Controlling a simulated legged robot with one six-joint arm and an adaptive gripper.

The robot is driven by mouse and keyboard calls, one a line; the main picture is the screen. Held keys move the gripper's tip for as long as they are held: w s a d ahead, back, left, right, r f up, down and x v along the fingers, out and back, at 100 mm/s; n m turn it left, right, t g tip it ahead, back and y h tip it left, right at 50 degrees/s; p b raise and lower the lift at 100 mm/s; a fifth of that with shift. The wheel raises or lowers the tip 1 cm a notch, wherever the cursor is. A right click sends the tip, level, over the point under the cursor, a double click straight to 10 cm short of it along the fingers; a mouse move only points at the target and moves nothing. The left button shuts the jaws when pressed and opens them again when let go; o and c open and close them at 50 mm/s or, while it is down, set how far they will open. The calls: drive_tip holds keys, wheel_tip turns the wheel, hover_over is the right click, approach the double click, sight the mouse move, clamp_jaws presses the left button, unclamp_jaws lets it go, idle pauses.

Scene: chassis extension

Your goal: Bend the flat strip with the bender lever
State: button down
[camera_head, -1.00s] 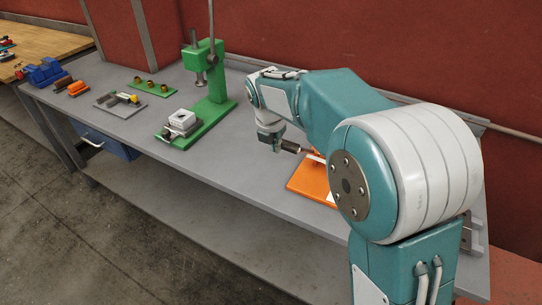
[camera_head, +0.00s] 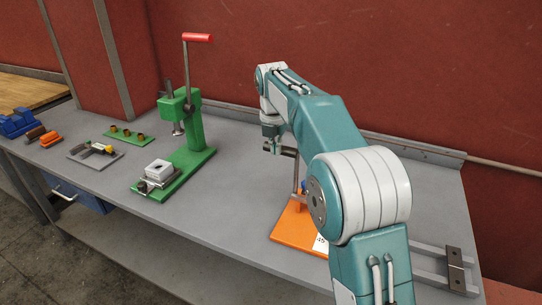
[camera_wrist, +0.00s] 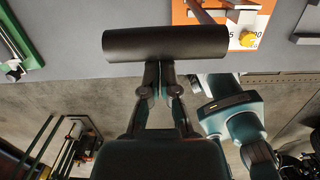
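The bender has an orange base (camera_head: 288,229) with a white scale label; it also shows in the wrist view (camera_wrist: 272,28). Its lever (camera_head: 296,176) rises steeply to a dark cylindrical grip (camera_wrist: 165,44). My gripper (camera_head: 272,148) is at this grip. In the wrist view, the two fingers (camera_wrist: 162,72) are close together and meet the grip's lower edge near its middle. The grip lies across both fingers, not between them, and their tips are hidden or against it. A yellow knob (camera_wrist: 248,39) sits on the base. I cannot make out the flat strip clearly.
A green press (camera_head: 190,145) with a red-handled lever stands left on the grey bench (camera_head: 225,215). Small fixtures (camera_head: 95,152) and blue and orange parts lie farther left. A metal rail with blocks (camera_head: 455,268) is at the right. The red wall is behind.

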drive_tip(key=shift+w+d+r, duration=0.1)
drive_tip(key=shift+w+d, duration=0.1)
drive_tip(key=shift+w, duration=0.15)
idle(0.3)
drive_tip(key=shift+w+r, duration=0.1)
drive_tip(key=shift+r, duration=0.15)
wheel_tip(320, 180, up, 10)
drive_tip(key=s, duration=0.1)
drive_tip(key=s+d+r+m+t, duration=0.1)
drive_tip(key=s+d+r+m, duration=0.35)
drive_tip(key=s+m, duration=0.45)
drive_tip(key=s+d+f+m+t, duration=0.1)
drive_tip(key=s+d+f+m, duration=0.1)
drive_tip(key=s+f+m, duration=0.6)
drive_tip(key=s+d+f+m+t, duration=0.2)
drive_tip(key=s+f+m, duration=0.6)
drive_tip(key=s+m, duration=0.5)
drive_tip(key=s+d, duration=0.1)
drive_tip(key=s, duration=0.5)
drive_tip(key=shift+d+m+t+y, duration=0.3)
drive_tip(key=shift+d, duration=0.05)
